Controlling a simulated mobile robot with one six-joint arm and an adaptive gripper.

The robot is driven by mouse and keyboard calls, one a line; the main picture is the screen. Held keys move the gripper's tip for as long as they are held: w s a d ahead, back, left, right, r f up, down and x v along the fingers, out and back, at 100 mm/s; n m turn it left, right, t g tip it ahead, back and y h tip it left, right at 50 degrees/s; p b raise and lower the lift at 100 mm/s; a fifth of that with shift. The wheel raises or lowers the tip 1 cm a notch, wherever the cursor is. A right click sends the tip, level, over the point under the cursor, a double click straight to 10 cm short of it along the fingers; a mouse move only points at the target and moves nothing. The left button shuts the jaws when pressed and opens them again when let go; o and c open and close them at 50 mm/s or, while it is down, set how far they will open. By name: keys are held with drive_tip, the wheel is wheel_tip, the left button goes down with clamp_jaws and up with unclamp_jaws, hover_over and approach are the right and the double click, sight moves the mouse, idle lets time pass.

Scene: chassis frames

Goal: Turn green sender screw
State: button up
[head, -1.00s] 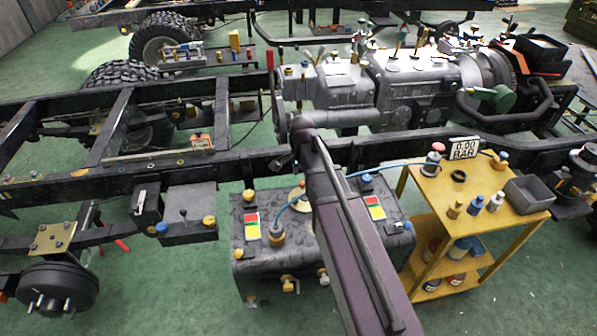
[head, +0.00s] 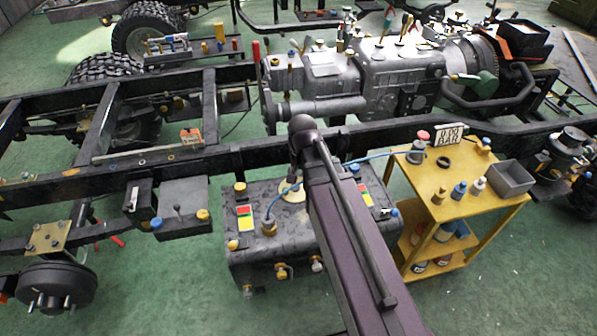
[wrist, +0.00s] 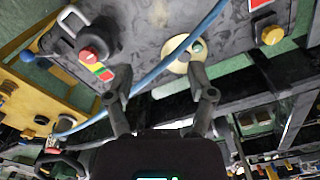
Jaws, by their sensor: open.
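The green screw (wrist: 198,46) shows in the wrist view as a small green spot on a round cream sender plate (wrist: 174,57) on top of the dark tank (wrist: 140,30). In the head view the cream plate (head: 290,191) is partly covered by my arm, and the screw cannot be made out. My gripper (wrist: 160,72) is open, its two fingers apart with nothing between them. The right finger's tip appears just below the plate and overlaps its lower edge in the picture; I cannot tell whether it touches.
A blue hose (wrist: 165,66) crosses the tank close to the plate and between the fingers in the picture. A yellow cart (head: 470,213) stands right of the tank (head: 240,262). The black chassis rail (head: 350,148) runs behind.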

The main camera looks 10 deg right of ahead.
drive_tip(key=s+d+r+n+p, duration=0.1)
drive_tip(key=s+r+n+p, duration=0.1)
drive_tip(key=s+n, duration=0.3)
drive_tip(key=shift+s+r+p, duration=0.3)
drive_tip(key=shift+r, duration=0.15)
drive_tip(key=shift+s, duration=0.1)
idle(0.4)
idle(2.1)
drive_tip(key=shift+c, duration=1)
